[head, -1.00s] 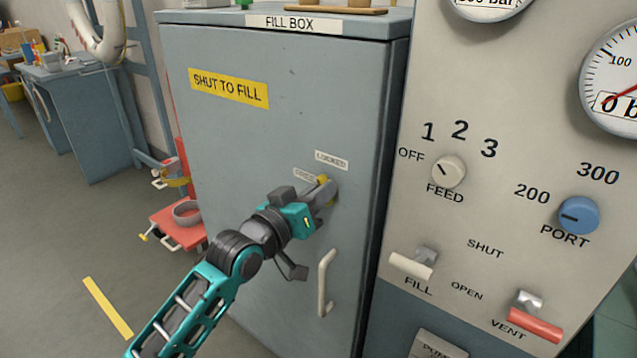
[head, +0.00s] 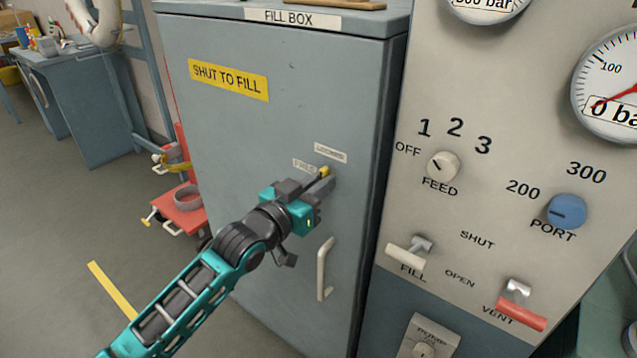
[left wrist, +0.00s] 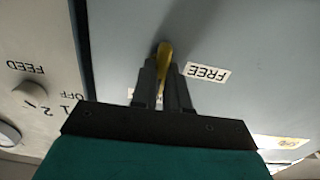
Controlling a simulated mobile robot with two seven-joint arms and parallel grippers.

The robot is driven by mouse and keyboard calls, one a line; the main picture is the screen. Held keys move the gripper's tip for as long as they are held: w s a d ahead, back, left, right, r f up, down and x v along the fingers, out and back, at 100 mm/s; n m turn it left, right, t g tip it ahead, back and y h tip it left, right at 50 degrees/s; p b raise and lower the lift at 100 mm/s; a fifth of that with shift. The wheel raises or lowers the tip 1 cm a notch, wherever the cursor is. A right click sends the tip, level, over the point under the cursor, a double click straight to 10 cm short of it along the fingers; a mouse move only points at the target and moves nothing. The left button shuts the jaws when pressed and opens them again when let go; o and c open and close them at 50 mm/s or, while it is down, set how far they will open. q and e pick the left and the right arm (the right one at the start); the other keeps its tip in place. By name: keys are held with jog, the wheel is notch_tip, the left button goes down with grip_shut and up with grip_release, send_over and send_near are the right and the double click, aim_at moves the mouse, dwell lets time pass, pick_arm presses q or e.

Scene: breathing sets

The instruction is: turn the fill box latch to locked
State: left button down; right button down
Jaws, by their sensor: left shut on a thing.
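The fill box (head: 270,130) is a blue-grey cabinet with its door closed. Its yellow latch (head: 324,171) sits on the door below a LOCKED label (head: 331,152) and right of a FREE label (head: 304,165). My left gripper (head: 320,184) is shut on the latch, and its fingers hide most of it. In the left wrist view the yellow latch (left wrist: 164,62) stands between the two fingers (left wrist: 163,82), beside the upside-down FREE label (left wrist: 207,73). My right gripper is not in view.
A pale door handle (head: 324,268) is just below my left gripper. Right of the box is a panel with a FEED knob (head: 443,166), a blue PORT knob (head: 567,211), a FILL lever (head: 405,257) and a red VENT lever (head: 521,318). A red stand (head: 180,210) is at the left.

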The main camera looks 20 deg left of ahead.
pick_arm(q)
jog(key=c, duration=1.1)
grip_release()
jog(key=shift+s, duration=0.1)
jog(key=v, duration=1.2)
jog(key=shift+s+a+r, duration=0.1)
jog(key=shift+s+a, duration=0.05)
jog(key=shift+s, duration=0.2)
jog(key=s+d+f+g+y, duration=0.1)
jog(key=s+f+g, duration=0.1)
jog(key=s+f, duration=0.2)
jog(key=s+f+g+y, duration=0.1)
jog(key=s+f, duration=0.3)
jog(key=f, duration=0.7)
jog(key=s+d+f+n+g+y, duration=0.1)
jog(key=s+f+g+y, duration=0.1)
jog(key=f, duration=0.6)
jog(key=shift+s+d+f+g+p, duration=0.1)
jog(key=shift+s+d+g+p, duration=0.15)
jog(key=shift+s, duration=0.3)
jog(key=shift+s+d+f+g+p, duration=0.15)
jog(key=shift+s+g, duration=0.2)
jog(key=shift+s, duration=0.2)
